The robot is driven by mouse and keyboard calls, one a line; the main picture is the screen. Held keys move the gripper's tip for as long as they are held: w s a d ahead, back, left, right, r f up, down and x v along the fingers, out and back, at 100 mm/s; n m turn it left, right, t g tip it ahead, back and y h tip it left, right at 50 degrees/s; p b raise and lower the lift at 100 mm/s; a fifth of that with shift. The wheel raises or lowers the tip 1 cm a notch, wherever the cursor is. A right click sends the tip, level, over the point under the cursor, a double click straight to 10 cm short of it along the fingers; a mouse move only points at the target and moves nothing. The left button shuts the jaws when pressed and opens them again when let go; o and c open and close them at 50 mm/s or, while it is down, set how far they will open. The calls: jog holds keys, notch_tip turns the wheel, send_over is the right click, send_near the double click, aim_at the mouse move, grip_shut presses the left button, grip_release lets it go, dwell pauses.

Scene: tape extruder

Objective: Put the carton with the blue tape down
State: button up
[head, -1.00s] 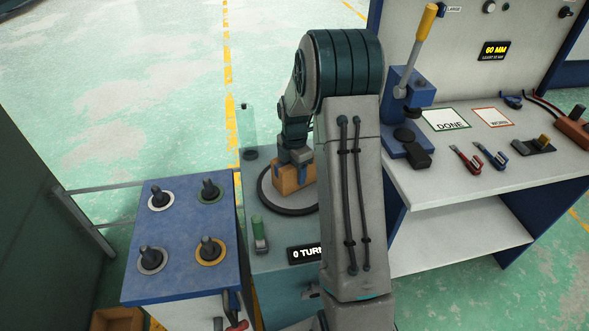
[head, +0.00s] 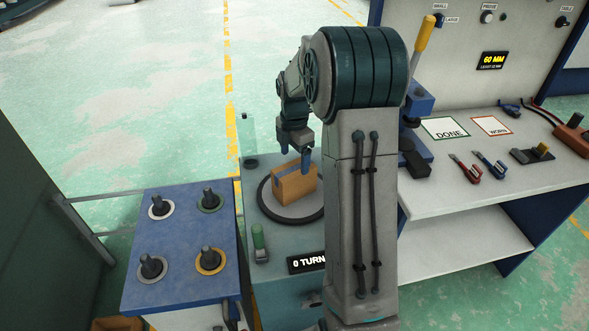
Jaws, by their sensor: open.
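A brown carton (head: 295,186) stands on the round turntable (head: 270,205) of the teal machine, with a strip of blue tape (head: 284,174) over its left end. My gripper (head: 296,163) is open above the carton. One blue finger shows just over the carton's right top; the picture is too small to tell whether it touches. My arm hides the right part of the turntable.
A blue stand (head: 186,245) with several black posts in coloured rings is at the left. A green-handled lever (head: 258,240) and a turns display (head: 305,264) sit at the machine's front. The white bench (head: 455,200) at right carries a DONE mat (head: 446,128), a WORK mat (head: 491,125) and tools.

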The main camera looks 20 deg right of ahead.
notch_tip(320, 180, up, 3)
jog(key=shift+s+a+r, duration=0.2)
jog(key=shift+s+r, duration=0.05)
jog(key=shift+r, duration=0.05)
jog(key=s+a+r+m, duration=0.1)
jog(key=s+a+m, duration=0.2)
jog(key=s+m, duration=0.3)
jog(key=s+a+r+m+t, duration=0.1)
jog(key=s+a+r+m, duration=0.1)
jog(key=s+a+m, duration=0.2)
jog(key=s+a+r+m+t, duration=0.1)
jog(key=s+a+m, duration=0.3)
jog(key=s+m, duration=0.6)
jog(key=s, duration=0.5)
jog(key=shift+r, duration=0.3)
